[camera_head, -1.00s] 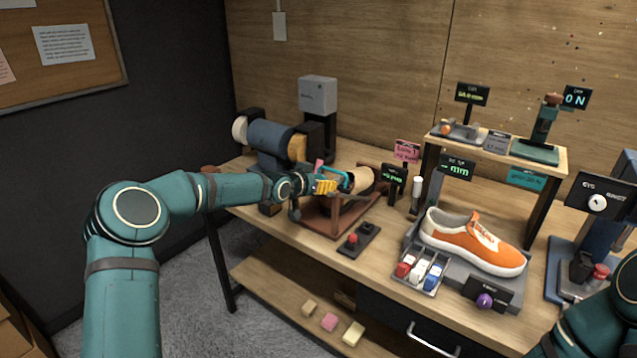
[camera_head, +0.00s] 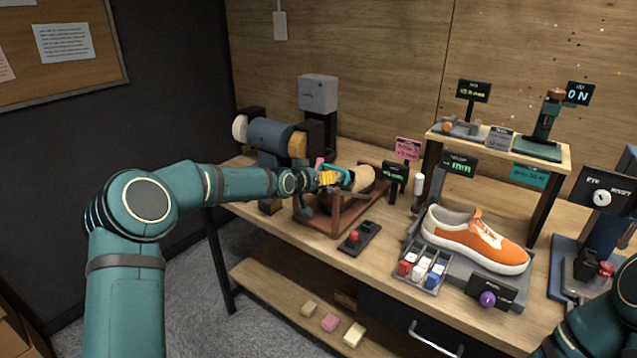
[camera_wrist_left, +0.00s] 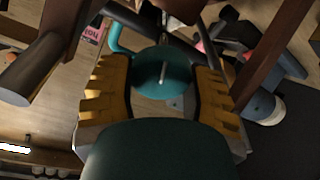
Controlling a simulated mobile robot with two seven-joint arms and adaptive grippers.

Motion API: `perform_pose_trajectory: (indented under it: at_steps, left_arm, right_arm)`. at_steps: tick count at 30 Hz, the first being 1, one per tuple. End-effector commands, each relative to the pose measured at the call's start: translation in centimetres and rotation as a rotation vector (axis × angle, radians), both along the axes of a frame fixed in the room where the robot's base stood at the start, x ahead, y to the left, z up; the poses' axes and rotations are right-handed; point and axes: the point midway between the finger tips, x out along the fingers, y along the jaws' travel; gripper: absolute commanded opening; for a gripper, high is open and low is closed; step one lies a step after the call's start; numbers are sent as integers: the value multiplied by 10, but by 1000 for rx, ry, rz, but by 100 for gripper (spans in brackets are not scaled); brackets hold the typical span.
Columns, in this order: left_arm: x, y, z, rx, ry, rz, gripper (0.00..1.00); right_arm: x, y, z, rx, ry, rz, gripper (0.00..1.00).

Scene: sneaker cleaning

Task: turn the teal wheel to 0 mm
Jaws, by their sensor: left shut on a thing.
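The teal wheel (camera_wrist_left: 162,75) sits between the yellow fingers of my left gripper (camera_wrist_left: 165,95) in the left wrist view. The gripper is shut on it, one finger on each side, and a pale line shows on its face. In the head view my left gripper (camera_head: 327,178) is at the left end of the reddish-brown stand (camera_head: 338,219), where the wheel is mostly hidden by the fingers. A small dark display (camera_head: 396,171) stands right of the stand; its green reading is too small to read. My right gripper is out of view; only part of that arm shows.
A red-knobbed control box (camera_head: 358,237) lies in front of the stand. An orange sneaker (camera_head: 475,239) rests on a grey support at right, with a tray of small bottles (camera_head: 423,268) beside it. A blue roller machine (camera_head: 270,137) stands behind my left gripper.

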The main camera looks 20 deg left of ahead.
Motion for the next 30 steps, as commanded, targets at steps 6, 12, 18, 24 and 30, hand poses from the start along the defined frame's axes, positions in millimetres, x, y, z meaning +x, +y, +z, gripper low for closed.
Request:
perform_pose_trajectory:
  at_steps: [6, 12, 18, 24, 30]
  left_arm:
    - [0, -1, 1, -163, 59, 106, 17]
    - [0, 0, 1, -315, 114, 209, 17]
    - [0, 0, 1, -468, 169, 309, 17]
    - [0, 1, 2, -619, 224, 409, 17]
    - [0, 2, 1, -772, 281, 511, 17]
  right_arm:
    - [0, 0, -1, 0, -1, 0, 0]
    - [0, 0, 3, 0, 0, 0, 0]
    - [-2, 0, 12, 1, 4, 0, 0]
    - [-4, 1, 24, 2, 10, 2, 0]
    - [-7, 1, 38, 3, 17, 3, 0]
